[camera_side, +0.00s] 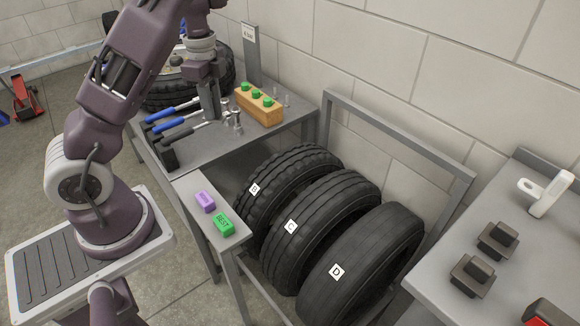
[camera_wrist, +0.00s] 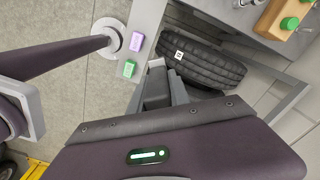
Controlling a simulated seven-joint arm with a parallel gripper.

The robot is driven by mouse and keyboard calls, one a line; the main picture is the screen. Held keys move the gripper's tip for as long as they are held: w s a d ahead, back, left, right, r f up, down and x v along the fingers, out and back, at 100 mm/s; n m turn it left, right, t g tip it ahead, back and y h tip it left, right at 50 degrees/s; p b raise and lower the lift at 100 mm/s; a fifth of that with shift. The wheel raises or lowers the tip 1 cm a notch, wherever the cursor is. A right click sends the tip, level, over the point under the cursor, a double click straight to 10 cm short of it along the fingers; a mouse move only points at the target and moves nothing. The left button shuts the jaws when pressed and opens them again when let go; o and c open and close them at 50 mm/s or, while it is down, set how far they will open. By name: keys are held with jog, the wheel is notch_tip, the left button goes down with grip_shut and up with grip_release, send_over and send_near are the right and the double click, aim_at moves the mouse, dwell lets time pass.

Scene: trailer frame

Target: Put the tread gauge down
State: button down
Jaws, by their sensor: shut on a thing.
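My gripper (camera_side: 211,108) points down over the grey bench with the tools, close beside the tool heads. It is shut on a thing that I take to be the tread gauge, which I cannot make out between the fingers. In the wrist view my gripper (camera_wrist: 165,85) shows its dark fingers close together, hiding what is between them. I cannot tell whether the held thing touches the bench.
Blue-handled tools (camera_side: 172,112) and a wooden block with green knobs (camera_side: 259,107) lie on the bench (camera_side: 206,150). Purple (camera_side: 205,201) and green "BEST" (camera_side: 223,223) blocks sit on a narrow shelf. Tyres (camera_side: 325,222) fill a rack.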

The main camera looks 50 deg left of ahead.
jog(key=w+d+f+n, duration=0.1)
jog(key=w+d+n, duration=0.2)
jog(key=d+n, duration=0.5)
jog(key=w+d+f+n, duration=0.1)
jog(key=w+d+n, duration=0.15)
jog(key=d, duration=0.85)
jog(key=s+a+f+n, duration=0.2)
jog(key=a+f+n, duration=0.2)
jog(key=a, duration=0.4)
jog(key=s+a+f+n, duration=0.1)
jog(key=a+f+n, duration=0.2)
jog(key=a, duration=0.5)
jog(key=s+a+f+n, duration=0.7)
jog(key=s+a, duration=0.4)
jog(key=a, duration=0.1)
notch_tip(320, 180, down, 10)
jog(key=shift+a+r, duration=0.1)
jog(key=shift+r, duration=0.05)
jog(key=shift+f, duration=0.2)
jog(key=c, duration=1.2)
grip_release()
jog(key=shift+f, duration=0.15)
jog(key=shift+c, duration=0.2)
